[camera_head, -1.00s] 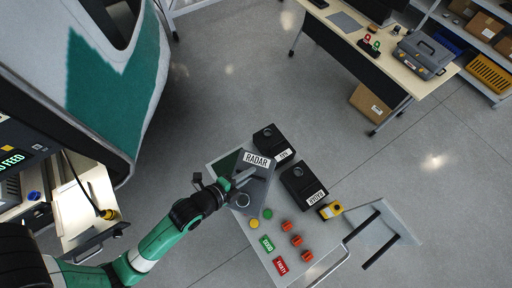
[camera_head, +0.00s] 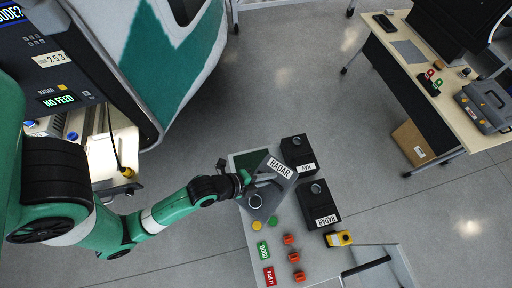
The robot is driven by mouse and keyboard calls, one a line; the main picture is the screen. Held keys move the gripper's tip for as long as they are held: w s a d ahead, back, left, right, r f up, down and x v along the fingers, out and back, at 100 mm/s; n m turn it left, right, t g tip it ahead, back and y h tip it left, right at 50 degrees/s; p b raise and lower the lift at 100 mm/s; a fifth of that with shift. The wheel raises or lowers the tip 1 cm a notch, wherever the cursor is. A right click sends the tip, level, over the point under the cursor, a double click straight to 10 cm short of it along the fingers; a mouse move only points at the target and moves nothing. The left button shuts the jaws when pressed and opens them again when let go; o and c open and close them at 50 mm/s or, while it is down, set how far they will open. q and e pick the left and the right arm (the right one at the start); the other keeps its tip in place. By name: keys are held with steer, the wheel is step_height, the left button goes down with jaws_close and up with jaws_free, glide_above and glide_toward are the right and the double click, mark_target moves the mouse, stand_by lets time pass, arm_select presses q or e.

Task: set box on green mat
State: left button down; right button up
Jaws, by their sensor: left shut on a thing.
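A grey box labelled RADAR (camera_head: 272,197) is held by my left gripper (camera_head: 256,182) over the upper left part of a cart top. The box sits at a tilt in the picture, with its white label at the upper right. The green mat (camera_head: 245,158) lies at the cart's upper left corner, partly hidden by the box and my gripper. The box overlaps the mat's lower right side in the camera_head view. I cannot tell whether the box touches the cart surface. My right gripper is not in view.
Two black boxes, labelled NAV (camera_head: 298,148) and RADAR (camera_head: 318,202), stand to the right. Yellow and green discs, red-orange knobs (camera_head: 293,258), GOOD (camera_head: 263,250) and FAULTY (camera_head: 269,277) plates and a yellow device (camera_head: 338,238) are nearby. A helicopter body is at upper left.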

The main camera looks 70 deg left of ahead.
arm_select(q)
steer(key=s+a+f+n+g+y+b, duration=0.2)
steer(key=s+a+f+n+y+b, duration=0.2)
steer(key=s+a+f, duration=0.5)
steer(key=s+a+n+b, duration=0.1)
steer(key=a+n+b, duration=0.1)
steer(key=b, duration=0.1)
steer(key=shift+s+f+b, duration=0.3)
steer(key=shift+f, duration=0.1)
steer(key=shift+g, duration=0.3)
